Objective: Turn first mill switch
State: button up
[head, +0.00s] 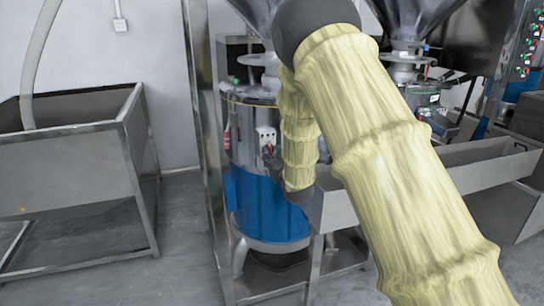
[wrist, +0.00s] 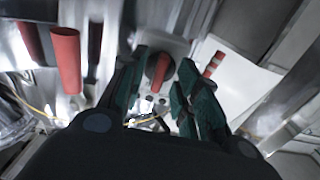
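The first mill (head: 270,205) has a blue lower body and a metal upper part, partly behind my arm in the head view. Its pale switch plate (head: 265,135) is on the front. In the wrist view, a red switch knob (wrist: 157,72) sits on a light plate (wrist: 177,50). My gripper (wrist: 163,64) is open, with its green-padded fingers on either side of the knob. I cannot tell whether either finger touches it. In the head view, my gripper (head: 272,157) is small and dark, close to the mill's front by the switch plate.
A steel trough (head: 455,165) runs right of the mill. A second mill (head: 420,98) stands behind it.

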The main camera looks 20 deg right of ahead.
jog(key=shift+w, duration=0.2)
grip_shut()
